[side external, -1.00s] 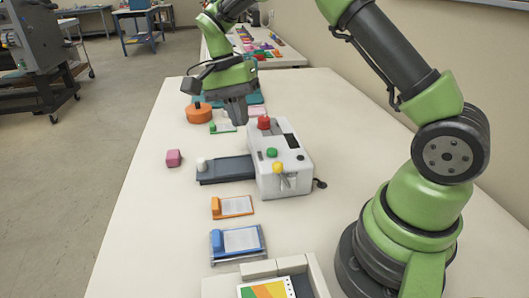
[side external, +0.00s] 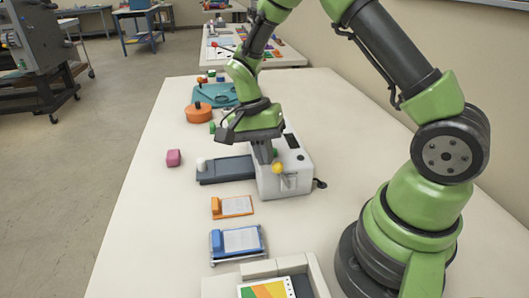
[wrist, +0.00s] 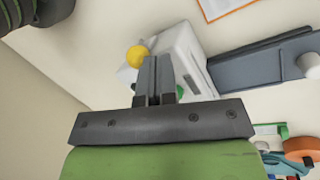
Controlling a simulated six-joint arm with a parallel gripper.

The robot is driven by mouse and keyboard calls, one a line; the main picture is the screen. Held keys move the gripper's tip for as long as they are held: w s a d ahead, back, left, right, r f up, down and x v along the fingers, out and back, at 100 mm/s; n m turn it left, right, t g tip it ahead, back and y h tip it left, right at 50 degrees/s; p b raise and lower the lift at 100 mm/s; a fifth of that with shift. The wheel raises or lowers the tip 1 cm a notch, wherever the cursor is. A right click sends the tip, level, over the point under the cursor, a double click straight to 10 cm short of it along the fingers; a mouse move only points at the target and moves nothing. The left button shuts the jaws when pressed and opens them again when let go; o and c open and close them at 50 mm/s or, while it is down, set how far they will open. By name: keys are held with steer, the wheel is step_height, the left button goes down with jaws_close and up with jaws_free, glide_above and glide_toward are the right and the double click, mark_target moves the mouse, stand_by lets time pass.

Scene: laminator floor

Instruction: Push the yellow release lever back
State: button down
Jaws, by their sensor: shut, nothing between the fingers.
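The yellow release lever's round knob (side external: 278,168) sits on the near face of the white laminator (side external: 292,186). In the wrist view the yellow knob (wrist: 137,56) shows just left of my fingertips. My gripper (side external: 265,158) is shut and empty, pointing down over the laminator's near end, close beside the knob. I cannot tell whether the fingers touch it. In the wrist view my shut fingers (wrist: 154,62) overlap the white body. The green button (wrist: 181,91) is partly hidden behind my fingers. The red knob is hidden behind my gripper in the side view.
A dark feed tray (side external: 228,170) with a white knob extends left from the laminator. The table's left near part is clear.

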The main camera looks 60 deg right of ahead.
steer(key=shift+s+d+r, duration=0.1)
steer(key=shift+s+d+r+t+y, duration=0.35)
steer(key=shift+s+d+t+y, duration=0.15)
steer(key=shift+t+y, duration=0.2)
steer(key=shift+s+d+r+t+y, duration=0.25)
steer(key=shift+s+d+t+y, duration=0.5)
steer(key=shift+t+y, duration=0.15)
steer(key=shift+s+d+n, duration=0.3)
steer(key=shift+s+d, duration=0.6)
steer(key=shift+r, duration=0.8)
steer(key=shift+w, duration=0.1)
